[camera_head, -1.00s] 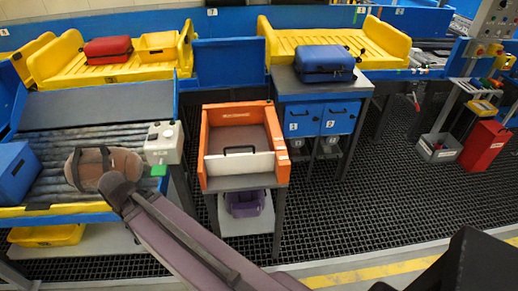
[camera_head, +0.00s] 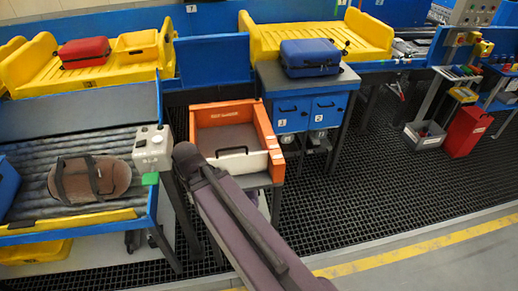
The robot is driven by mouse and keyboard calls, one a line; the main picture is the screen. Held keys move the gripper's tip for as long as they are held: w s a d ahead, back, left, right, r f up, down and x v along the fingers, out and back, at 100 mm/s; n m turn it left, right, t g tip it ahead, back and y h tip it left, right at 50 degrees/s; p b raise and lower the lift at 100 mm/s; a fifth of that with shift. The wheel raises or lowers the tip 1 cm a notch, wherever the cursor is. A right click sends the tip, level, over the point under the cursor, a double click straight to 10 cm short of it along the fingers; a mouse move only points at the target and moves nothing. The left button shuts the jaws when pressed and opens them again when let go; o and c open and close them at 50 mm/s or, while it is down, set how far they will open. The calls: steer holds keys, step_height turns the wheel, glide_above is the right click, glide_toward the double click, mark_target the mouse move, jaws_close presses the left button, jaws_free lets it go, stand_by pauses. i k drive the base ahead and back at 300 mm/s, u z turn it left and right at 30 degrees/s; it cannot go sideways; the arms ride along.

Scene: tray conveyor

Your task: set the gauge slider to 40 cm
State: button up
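The orange open-topped box (camera_head: 264,140) stands on a dark stand in the middle. It has a dark floor and a pale cross panel (camera_head: 240,163) with a black handle near its front. This may be the gauge and its slider, but no scale or numbers are readable. My arm link rises from the bottom and its upper end covers the front left of the box in the picture. Whether it touches the box cannot be told. My gripper is not in view.
Left is a roller conveyor (camera_head: 30,155) with a brown bag (camera_head: 95,180) and a grey control box (camera_head: 153,148). A blue suitcase (camera_head: 312,57) sits on a cabinet (camera_head: 290,113) behind right. A red bin (camera_head: 467,132) stands far right. Dark grating floor (camera_head: 400,170) is open at right.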

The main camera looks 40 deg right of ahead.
mark_target(247, 163)
steer(key=z, duration=0.65)
steer(key=k, duration=0.95)
steer(key=u, duration=0.05)
steer(key=i, duration=0.7)
